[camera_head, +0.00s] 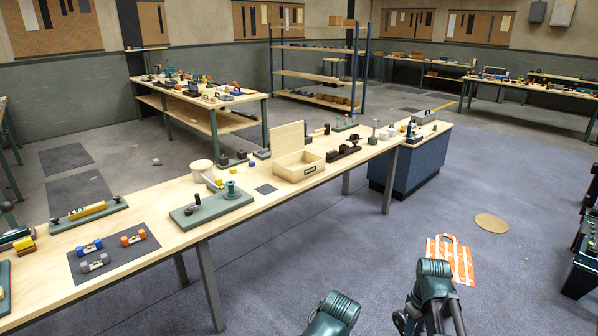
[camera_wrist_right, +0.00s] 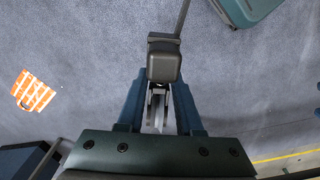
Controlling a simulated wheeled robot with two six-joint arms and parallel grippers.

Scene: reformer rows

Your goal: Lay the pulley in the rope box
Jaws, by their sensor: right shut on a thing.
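The pulley (camera_wrist_right: 163,66) shows in the right wrist view as a dark grey block with pale metal parts below it. My right gripper (camera_wrist_right: 160,90) is shut on it, with a blue finger at each side, and holds it above the floor. The fingers hide part of the pulley. An open wooden box (camera_head: 300,173) with a raised lid, which looks like the rope box, stands on the long bench in the head view. Its inside is only partly visible. My right arm shows at the bottom of the head view, away from the box. My left gripper is out of view.
The long bench (camera_head: 152,205) also bears a green base with a post (camera_head: 212,207), a round pale tub (camera_head: 202,168) and a dark mat (camera_head: 112,255) with small dumbbell-shaped parts.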

